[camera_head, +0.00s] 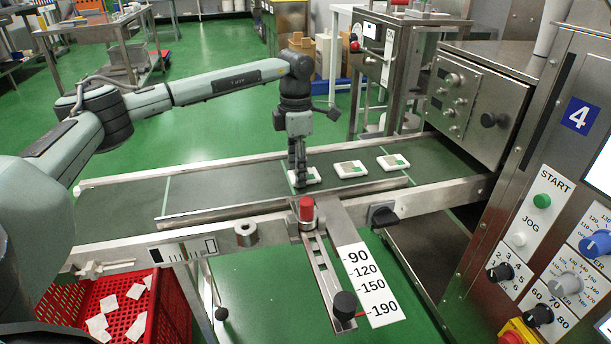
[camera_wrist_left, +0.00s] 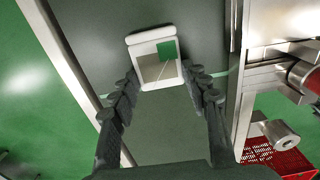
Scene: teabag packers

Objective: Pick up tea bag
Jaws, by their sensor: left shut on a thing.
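Three white tea bags lie in a row on the dark green conveyor belt (camera_head: 220,188). My left gripper (camera_head: 298,180) points straight down at the leftmost tea bag (camera_head: 312,175) and is shut on it, partly hiding it. In the left wrist view, this tea bag (camera_wrist_left: 148,68) with its green tag sits between the two dark fingers of the gripper (camera_wrist_left: 163,85). The middle tea bag (camera_head: 345,170) and the right tea bag (camera_head: 392,163) lie free on the belt. My right gripper is not in view.
A metal rail (camera_head: 400,200) with a red knob (camera_head: 306,208) runs along the belt's near side. A red crate (camera_head: 165,300) holding several white packets stands at the lower left. A control panel (camera_head: 560,210) stands at the right. The belt's left part is clear.

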